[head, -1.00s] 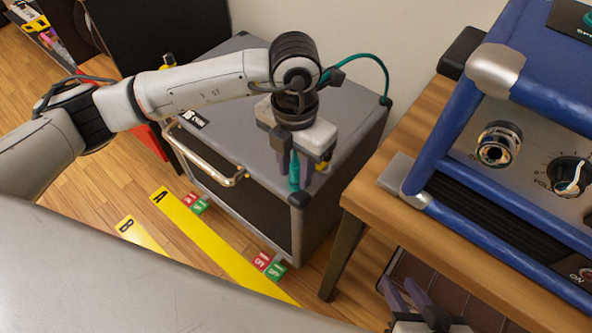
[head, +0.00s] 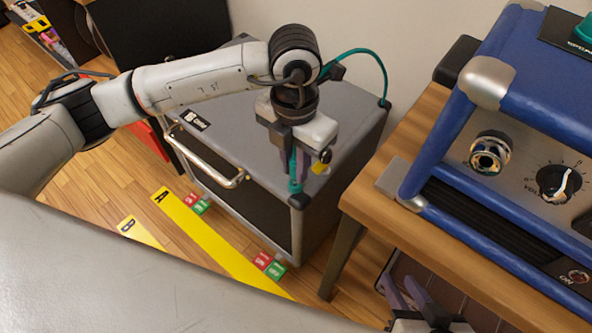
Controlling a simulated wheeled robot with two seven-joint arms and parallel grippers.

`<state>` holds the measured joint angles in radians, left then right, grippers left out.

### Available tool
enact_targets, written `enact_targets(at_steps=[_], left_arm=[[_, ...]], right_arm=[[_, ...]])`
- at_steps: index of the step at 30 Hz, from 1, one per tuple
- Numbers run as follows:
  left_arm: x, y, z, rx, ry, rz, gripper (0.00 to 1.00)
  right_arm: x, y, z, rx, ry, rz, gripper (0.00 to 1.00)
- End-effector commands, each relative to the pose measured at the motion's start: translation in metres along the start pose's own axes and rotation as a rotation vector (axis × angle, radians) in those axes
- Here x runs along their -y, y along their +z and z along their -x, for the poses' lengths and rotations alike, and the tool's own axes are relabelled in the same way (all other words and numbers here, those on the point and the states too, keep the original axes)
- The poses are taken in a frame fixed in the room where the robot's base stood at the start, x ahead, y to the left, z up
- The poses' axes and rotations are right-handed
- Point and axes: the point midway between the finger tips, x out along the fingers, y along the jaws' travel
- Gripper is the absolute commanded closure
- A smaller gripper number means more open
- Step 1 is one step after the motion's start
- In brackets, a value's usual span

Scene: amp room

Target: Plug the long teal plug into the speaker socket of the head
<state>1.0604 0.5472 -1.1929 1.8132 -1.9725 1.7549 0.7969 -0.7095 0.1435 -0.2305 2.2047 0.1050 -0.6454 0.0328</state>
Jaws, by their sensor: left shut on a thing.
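The head (head: 445,142) is a blue-framed amplifier on a wooden table at the right. A round metal socket (head: 490,152) faces out on its grey panel; I cannot read a label beside it. My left gripper (head: 295,175) is shut on the teal plug (head: 295,187), which points down in front of the grey cabinet's near top corner. The plug's upper part is hidden between the fingers. My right gripper (head: 397,283) is at the bottom, its purple fingers apart and empty.
A teal cable (head: 378,64) arches from the back corner of the grey cabinet (head: 350,120) to my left wrist. A small yellow-and-black thing (head: 320,165) shows beside the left fingers. The table (head: 365,205) has a bare left edge. Yellow strips (head: 215,245) mark the floor.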

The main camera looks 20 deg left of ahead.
Motion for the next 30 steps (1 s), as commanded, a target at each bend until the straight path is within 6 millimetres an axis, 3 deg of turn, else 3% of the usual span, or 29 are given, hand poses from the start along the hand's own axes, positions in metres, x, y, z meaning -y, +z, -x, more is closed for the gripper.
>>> enact_targets(at_steps=[30], left_arm=[[0.0, 0.0, 0.039, 0.0, 0.001, 0.0, 1.0]], right_arm=[[0.004, -0.018, 0.017, 0.0, 0.0, -0.001, 0.69]])
